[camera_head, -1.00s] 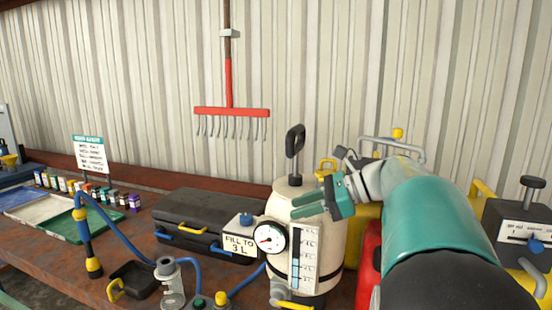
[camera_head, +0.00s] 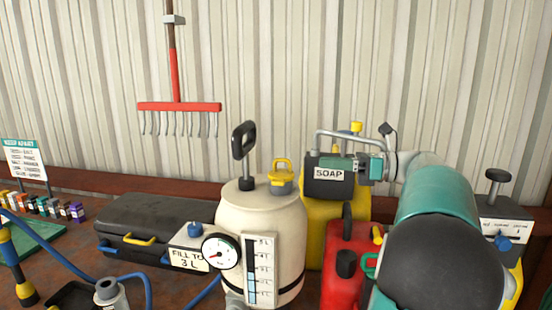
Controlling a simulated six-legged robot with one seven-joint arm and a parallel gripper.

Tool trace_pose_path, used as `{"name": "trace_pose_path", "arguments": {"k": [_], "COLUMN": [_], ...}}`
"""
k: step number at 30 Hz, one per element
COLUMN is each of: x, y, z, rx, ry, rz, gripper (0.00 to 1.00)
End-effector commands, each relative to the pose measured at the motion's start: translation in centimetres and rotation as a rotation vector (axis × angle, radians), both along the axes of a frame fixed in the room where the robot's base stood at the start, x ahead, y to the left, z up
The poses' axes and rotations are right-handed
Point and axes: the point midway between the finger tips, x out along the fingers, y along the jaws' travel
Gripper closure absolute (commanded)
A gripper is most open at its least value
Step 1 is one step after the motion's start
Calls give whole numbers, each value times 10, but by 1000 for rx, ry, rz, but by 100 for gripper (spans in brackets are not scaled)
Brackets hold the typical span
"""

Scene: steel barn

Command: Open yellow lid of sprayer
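The sprayer (camera_head: 240,225) is a cream tank with a round gauge, a level scale and a black pump handle (camera_head: 243,150) on top. Its yellow lid (camera_head: 281,178) sits on the top right of the tank, with a raised yellow loop handle, and looks seated. My gripper (camera_head: 328,162), with teal fingers, is to the right of the lid and apart from it. It points left, overlapping the dark box labelled SOAP in the picture. The fingers look like one bar from this angle, so I cannot see a gap between them. Nothing visible is held.
The dark SOAP box (camera_head: 325,188) is on a yellow container (camera_head: 318,235) right of the sprayer. A red can (camera_head: 345,265) stands in front. A black case (camera_head: 150,220) and blue hose lie left. A red rake (camera_head: 178,106) hangs on the corrugated wall.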

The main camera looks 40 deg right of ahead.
Motion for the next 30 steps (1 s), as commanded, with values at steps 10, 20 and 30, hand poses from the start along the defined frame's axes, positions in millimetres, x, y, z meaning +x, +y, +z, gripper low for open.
{"name": "trace_pose_path", "arguments": {"k": [10,20,30], "x": [49,95,105], "y": [42,74,80], "z": [1,1,1], "rx": [-2,-2,-2], "ry": [-1,0,-1], "rz": [5,4,2], "gripper": [69,69,69]}}
